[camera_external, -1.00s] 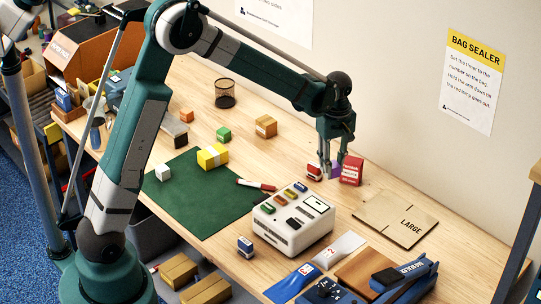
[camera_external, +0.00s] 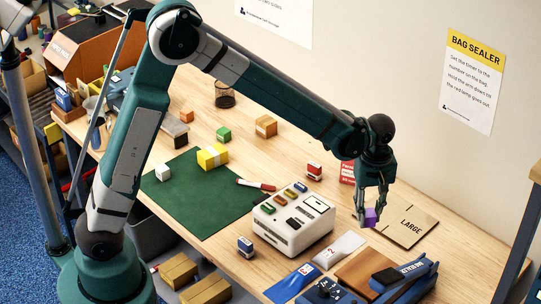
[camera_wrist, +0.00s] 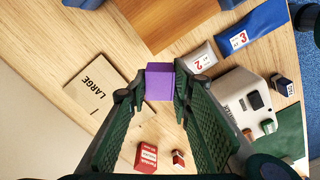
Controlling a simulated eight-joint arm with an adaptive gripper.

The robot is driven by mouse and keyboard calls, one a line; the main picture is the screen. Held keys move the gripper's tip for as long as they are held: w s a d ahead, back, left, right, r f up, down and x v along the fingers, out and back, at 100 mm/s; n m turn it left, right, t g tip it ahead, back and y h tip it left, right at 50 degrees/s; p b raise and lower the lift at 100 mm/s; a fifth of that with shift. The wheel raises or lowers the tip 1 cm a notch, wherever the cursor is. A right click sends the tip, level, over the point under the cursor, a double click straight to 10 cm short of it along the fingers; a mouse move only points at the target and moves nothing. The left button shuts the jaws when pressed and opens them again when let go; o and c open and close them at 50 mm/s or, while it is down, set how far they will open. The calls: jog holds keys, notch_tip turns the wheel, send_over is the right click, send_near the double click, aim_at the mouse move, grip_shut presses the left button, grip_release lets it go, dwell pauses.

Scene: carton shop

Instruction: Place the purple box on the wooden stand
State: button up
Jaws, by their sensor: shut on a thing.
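The purple box (camera_external: 371,217) is held between the fingertips of my gripper (camera_external: 368,209), which is shut on it. In the external view they are over the near-left part of the flat LARGE carton; the box's height above it is hard to tell. In the wrist view the purple box (camera_wrist: 159,84) sits between the two green fingers. The brown wooden stand (camera_external: 360,271) lies at the front of the table, nearer the camera than the box. It also shows in the wrist view (camera_wrist: 170,25), beyond the box, with a gap between them.
The LARGE carton (camera_external: 405,228) lies flat under the gripper. A white machine (camera_external: 292,232), a grey bag (camera_external: 338,248) and a blue bag (camera_external: 292,283) are left of the stand. A red box (camera_external: 347,172) stands behind.

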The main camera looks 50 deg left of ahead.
jog(key=s+d+r+m, duration=0.1)
jog(key=s+d, duration=0.8)
jog(key=d, duration=0.2)
jog(key=shift+s+r+m+p, duration=0.15)
jog(key=shift+s+m+p, duration=0.05)
jog(key=shift+m+p, duration=0.2)
send_over(371, 279)
jog(key=shift+f, duration=2.9)
jog(key=shift+f, duration=2.1)
jog(key=shift+f, duration=0.1)
jog(key=o, duration=0.5)
jog(key=shift+f, duration=0.1)
jog(key=shift+c, duration=0.2)
jog(key=o, duration=0.4)
jog(key=shift+o, duration=0.2)
